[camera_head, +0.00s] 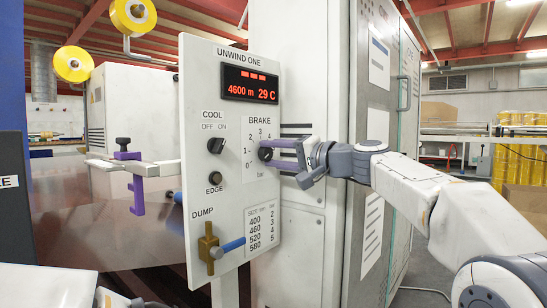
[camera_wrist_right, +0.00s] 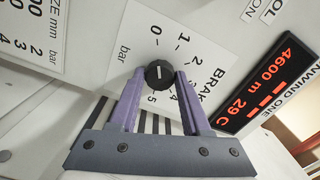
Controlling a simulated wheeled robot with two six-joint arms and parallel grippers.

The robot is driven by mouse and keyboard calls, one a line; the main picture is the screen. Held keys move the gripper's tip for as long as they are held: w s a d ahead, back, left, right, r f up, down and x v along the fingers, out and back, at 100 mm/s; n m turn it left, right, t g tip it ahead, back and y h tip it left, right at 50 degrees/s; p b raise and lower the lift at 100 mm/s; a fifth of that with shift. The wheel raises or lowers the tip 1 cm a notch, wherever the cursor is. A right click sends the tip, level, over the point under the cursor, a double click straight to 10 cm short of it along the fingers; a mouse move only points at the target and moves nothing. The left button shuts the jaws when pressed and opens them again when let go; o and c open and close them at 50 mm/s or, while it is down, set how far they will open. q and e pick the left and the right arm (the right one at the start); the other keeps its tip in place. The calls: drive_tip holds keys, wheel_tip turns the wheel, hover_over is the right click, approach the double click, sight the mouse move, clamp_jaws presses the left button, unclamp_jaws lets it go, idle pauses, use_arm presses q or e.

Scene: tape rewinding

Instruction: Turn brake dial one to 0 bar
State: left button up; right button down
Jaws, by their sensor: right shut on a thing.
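The brake dial (camera_head: 265,154) is a small black round knob on the white UNWIND ONE panel (camera_head: 200,110). Its printed scale curves around it, with 0 at the lower left and 1 above that in the head view. My right gripper (camera_head: 276,147) reaches in from the right, its purple fingers on the dial. In the right wrist view the dial (camera_wrist_right: 159,73) sits between the tips of my right gripper (camera_wrist_right: 161,79), which is shut on it. A short white mark shows on the dial's face; I cannot tell its exact reading. My left gripper is not in view.
A COOL switch (camera_head: 216,145), an EDGE knob (camera_head: 215,178) and a DUMP lever (camera_head: 232,245) with a blue handle share the panel. A red-lit display (camera_head: 249,84) is above. A purple clamp (camera_head: 138,190) on a pale bar stands left of the panel.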

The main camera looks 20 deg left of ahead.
drive_tip(key=shift+a+f, duration=0.1)
drive_tip(key=shift+c, duration=1.9)
unclamp_jaws()
drive_tip(key=v, duration=1)
drive_tip(key=shift+d+b, duration=0.3)
drive_tip(key=shift+s, duration=0.1)
